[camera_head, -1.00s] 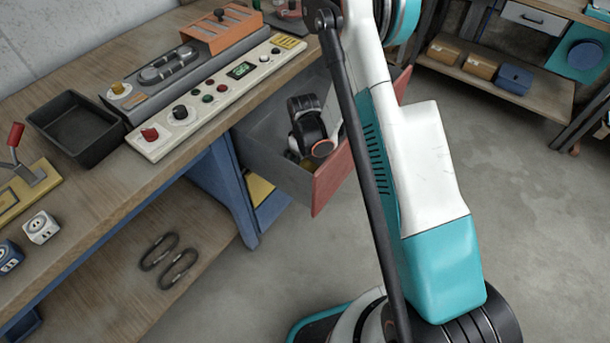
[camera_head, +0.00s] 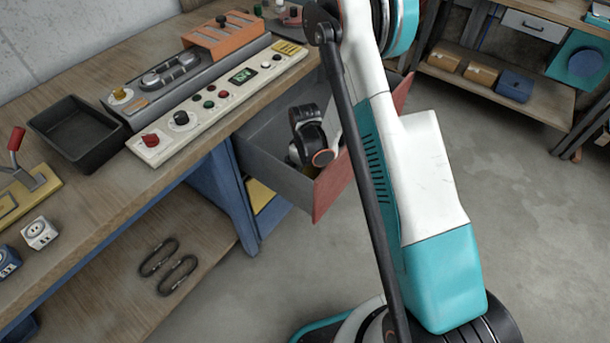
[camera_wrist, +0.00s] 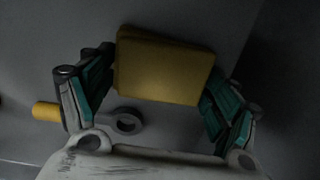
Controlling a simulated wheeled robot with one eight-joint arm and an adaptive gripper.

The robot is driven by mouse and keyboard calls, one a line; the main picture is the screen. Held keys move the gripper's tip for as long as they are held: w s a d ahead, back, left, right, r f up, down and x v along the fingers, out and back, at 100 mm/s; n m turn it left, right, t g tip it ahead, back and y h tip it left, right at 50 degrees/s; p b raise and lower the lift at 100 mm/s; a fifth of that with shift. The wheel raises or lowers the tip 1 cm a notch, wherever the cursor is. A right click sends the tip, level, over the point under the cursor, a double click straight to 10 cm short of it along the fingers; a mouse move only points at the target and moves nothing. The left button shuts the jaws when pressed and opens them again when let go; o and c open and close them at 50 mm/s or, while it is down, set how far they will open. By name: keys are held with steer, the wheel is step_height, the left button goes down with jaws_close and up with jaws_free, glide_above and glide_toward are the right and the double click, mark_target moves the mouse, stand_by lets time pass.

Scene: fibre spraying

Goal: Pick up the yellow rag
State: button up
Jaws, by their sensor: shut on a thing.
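The yellow rag (camera_wrist: 165,68) shows in the wrist view as a flat, folded square pad. It sits between the two teal-padded fingers of my gripper (camera_wrist: 161,72), which are shut on it at its left and right edges. In the head view my wrist reaches down into the open drawer (camera_head: 270,160). My gripper's fingers and the rag cannot be made out there, behind the drawer walls and my arm.
The red drawer front (camera_head: 334,187) stands close beside my arm. The workbench (camera_head: 100,195) holds a control panel (camera_head: 215,104) and a black tray (camera_head: 78,128).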

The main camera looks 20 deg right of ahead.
step_height(320, 180, up, 20)
steer(key=p, duration=0.7)
steer(key=shift+f, duration=0.15)
steer(key=shift+o, duration=0.8)
steer(key=shift+c, duration=0.4)
